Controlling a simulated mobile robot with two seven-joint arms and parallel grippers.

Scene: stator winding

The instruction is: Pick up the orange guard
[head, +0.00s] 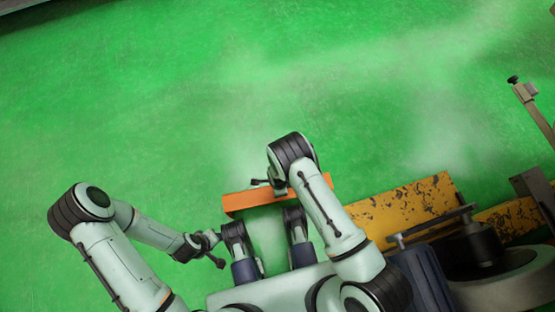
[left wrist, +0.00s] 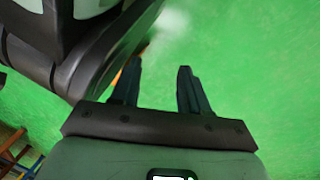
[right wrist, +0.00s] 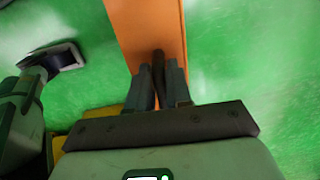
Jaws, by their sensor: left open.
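The orange guard (head: 243,201) is a long bar that lies across the head view just in front of my body, partly covered by my right arm. In the right wrist view the guard (right wrist: 148,22) runs away from my right gripper (right wrist: 161,66). The gripper's fingers close in on both sides of a dark handle-like piece (right wrist: 158,72) on the guard, with no clear gap. I cannot tell whether the guard is lifted. My left gripper (head: 217,250) is to the left of the guard and apart from it. In the left wrist view it (left wrist: 160,68) is open and empty.
A worn yellow block (head: 410,207) lies right of my right arm. Beside it stand dark machine parts (head: 478,245) and a round grey base (head: 505,290). A metal post (head: 535,110) rises at the far right. The green floor (head: 200,90) ahead is clear.

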